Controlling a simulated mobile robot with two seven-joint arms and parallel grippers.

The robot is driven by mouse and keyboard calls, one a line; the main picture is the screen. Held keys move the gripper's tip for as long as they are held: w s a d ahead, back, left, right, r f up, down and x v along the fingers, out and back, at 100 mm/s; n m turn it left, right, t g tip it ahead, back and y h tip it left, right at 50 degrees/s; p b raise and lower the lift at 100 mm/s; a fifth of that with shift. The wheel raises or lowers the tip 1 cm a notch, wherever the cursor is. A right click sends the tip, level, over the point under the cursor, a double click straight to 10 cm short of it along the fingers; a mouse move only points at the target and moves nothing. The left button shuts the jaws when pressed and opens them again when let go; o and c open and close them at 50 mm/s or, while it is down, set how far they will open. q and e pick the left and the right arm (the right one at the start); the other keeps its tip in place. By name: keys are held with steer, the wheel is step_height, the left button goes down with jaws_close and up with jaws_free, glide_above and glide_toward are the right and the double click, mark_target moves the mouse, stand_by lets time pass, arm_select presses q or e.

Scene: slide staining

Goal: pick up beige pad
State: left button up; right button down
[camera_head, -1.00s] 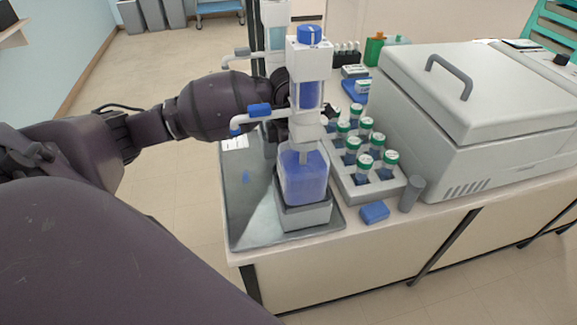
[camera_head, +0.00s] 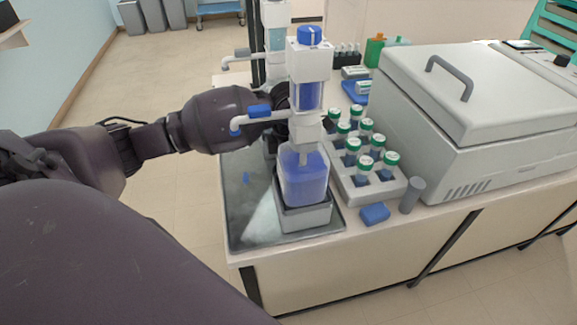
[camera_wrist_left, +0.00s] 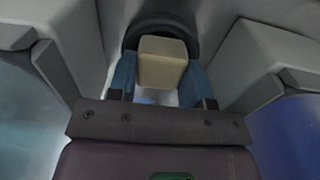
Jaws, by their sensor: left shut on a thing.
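The beige pad (camera_wrist_left: 162,60) is a small block in the left wrist view. It sits between the two blue-grey fingers of my left gripper (camera_wrist_left: 160,76), which is shut on it. In the head view my left arm reaches in from the left, behind the front dispenser bottle with blue liquid (camera_head: 303,178). The bottle and its pump hide the fingertips and the pad there. My right gripper is in neither view.
The front bottle stands in a grey holder (camera_head: 304,217) on a dark tray (camera_head: 238,205). A second dispenser (camera_head: 276,38) is behind. A rack of green-capped tubes (camera_head: 345,180), a blue block (camera_head: 375,213), a grey cylinder (camera_head: 411,195) and a large lidded machine (camera_head: 480,100) stand to the right.

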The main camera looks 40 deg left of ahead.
arm_select(q)
step_height(320, 180, up, 20)
steer(key=p, duration=0.1)
stand_by(0.5)
